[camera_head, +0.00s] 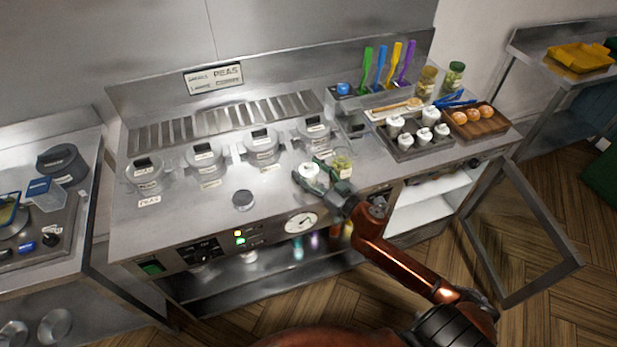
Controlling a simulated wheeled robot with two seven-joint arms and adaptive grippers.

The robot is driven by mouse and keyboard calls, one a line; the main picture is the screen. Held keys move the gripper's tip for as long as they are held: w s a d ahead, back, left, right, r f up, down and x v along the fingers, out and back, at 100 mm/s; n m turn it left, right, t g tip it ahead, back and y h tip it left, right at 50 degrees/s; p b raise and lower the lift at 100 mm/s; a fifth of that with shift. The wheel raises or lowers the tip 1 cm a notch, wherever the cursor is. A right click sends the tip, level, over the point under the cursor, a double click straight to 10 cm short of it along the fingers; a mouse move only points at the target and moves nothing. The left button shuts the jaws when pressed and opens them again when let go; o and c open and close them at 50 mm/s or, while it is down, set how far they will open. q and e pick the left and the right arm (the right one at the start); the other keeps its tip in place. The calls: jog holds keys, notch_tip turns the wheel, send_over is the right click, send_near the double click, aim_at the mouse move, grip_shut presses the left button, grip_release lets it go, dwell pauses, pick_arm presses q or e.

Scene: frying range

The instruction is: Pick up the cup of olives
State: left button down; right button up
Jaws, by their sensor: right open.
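A small clear cup with yellow-green contents (343,166), which looks like the cup of olives, stands on the steel counter (185,222) near its front edge. My right gripper (311,170) is open just left of this cup. A small white container (309,170) shows at its fingertips, seemingly between the fingers; I cannot tell whether they touch it. The gripper's fingers and wrist are close to the cup's left and lower side. My left gripper is not in view.
Lidded clear containers (204,157) line the back of the counter. A round grey lid-like object (243,200) lies in front. At right are a tray of white shakers (404,152), a wooden egg tray (496,126) and jars (454,77). An open glass door (522,225) juts out below.

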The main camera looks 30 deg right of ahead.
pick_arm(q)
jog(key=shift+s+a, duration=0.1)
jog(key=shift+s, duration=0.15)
pick_arm(e)
jog(key=c, duration=0.8)
